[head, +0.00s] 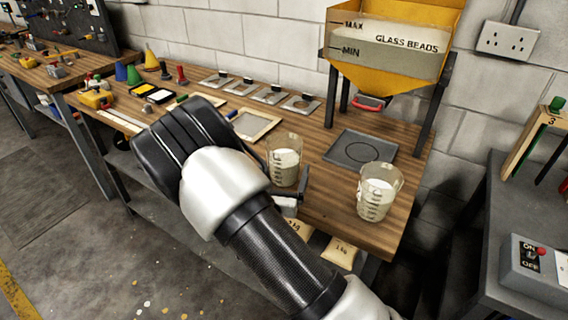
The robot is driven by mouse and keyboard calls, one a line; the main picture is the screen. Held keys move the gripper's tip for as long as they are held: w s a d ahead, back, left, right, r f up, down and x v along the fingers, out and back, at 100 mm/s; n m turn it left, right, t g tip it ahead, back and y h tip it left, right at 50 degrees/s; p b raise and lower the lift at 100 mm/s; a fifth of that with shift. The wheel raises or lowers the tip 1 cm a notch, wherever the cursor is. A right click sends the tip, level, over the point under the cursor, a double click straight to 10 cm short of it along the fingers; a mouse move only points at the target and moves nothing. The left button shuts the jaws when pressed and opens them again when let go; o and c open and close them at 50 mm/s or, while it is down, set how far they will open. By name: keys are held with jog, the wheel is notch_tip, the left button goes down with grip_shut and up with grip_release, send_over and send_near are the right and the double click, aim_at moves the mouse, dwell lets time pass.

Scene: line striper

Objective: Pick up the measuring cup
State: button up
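Two clear measuring cups with dark markings and white contents stand on the wooden workbench (318,206). One measuring cup (284,160) is near the middle of the bench, just beyond my gripper (294,192). The other measuring cup (377,190) is farther right, by the bench's front right edge. My arm reaches in from the lower right and bends back, covering much of my gripper. Only a dark finger part and a grey piece show, at the near cup's lower side. I cannot tell whether they touch the cup or how far the fingers are apart.
A yellow hopper (396,75) marked glass beads stands over the back right of the bench. A dark square plate (361,152) lies in front of it. Metal stencil plates (270,94), a framed panel (250,125) and coloured cones (133,75) lie left. A switch box (530,257) is at right.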

jog(key=shift+r, duration=0.1)
jog(key=c, duration=1.7)
